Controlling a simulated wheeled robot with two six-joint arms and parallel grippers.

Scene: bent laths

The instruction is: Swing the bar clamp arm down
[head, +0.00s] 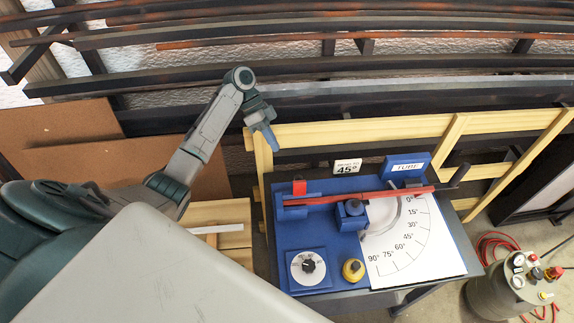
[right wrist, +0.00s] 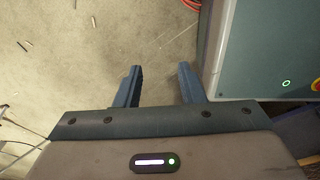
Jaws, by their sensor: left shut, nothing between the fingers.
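A blue bending bench (head: 285,230) stands at centre right in the head view. A long red bar (head: 400,192) lies across it, past a blue block (head: 351,214) with a dark knob. At the bar's left end is a blue clamp block with a small red piece (head: 299,187) on top, apparently the bar clamp; its arm's angle is hard to tell. My left gripper (head: 271,143) is shut and empty, pointing down beyond the bench's back left corner, apart from the clamp. My right gripper (right wrist: 162,85) shows in the right wrist view, open and empty above bare floor.
A white angle chart (head: 405,250), a dial (head: 308,267) and a yellow button (head: 353,269) are on the bench. A yellow wooden rail (head: 360,131) and racks of bars stand behind. A grey tank (head: 505,290) with red hose is at right.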

